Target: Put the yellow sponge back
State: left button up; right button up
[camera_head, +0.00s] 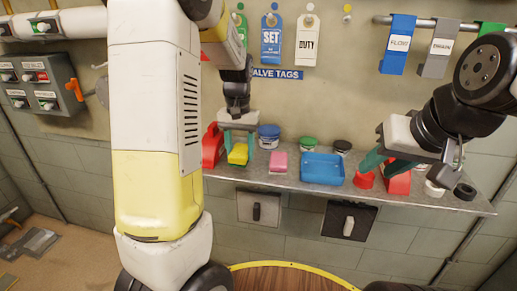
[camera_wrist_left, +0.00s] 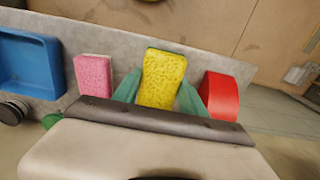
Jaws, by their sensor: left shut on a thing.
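The yellow sponge (camera_head: 238,154) is at the left part of the grey shelf, between a red object and the pink sponge. My left gripper (camera_head: 238,139) points down at the shelf and is shut on the yellow sponge. In the left wrist view the yellow sponge (camera_wrist_left: 163,77) stands out between the two green fingers (camera_wrist_left: 160,92). I cannot tell whether it touches the shelf. My right gripper (camera_head: 389,163) is over the right part of the shelf, close to a red block (camera_head: 398,183); its grip is unclear.
The pink sponge (camera_head: 278,161), blue tray (camera_head: 322,170) and red object (camera_head: 212,146) are on the shelf (camera_head: 300,187). Lidded jars (camera_head: 269,137) stand at the back against the wall. A red cup (camera_head: 364,181) is beside the right gripper. Tags (camera_head: 271,40) hang above.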

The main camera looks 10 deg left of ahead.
pick_arm(q)
jog(key=w, duration=0.1)
jog(key=w+d, duration=0.1)
jog(key=w, duration=0.1)
jog(key=shift+w+d+f, duration=0.15)
jog(key=shift+w+d, duration=0.15)
jog(key=shift+d, duration=0.05)
jog(key=shift+w+d+f, duration=0.15)
jog(key=shift+w+f, duration=0.05)
jog(key=shift+w, duration=0.05)
jog(key=shift+f, duration=1.6)
jog(key=o, duration=1.2)
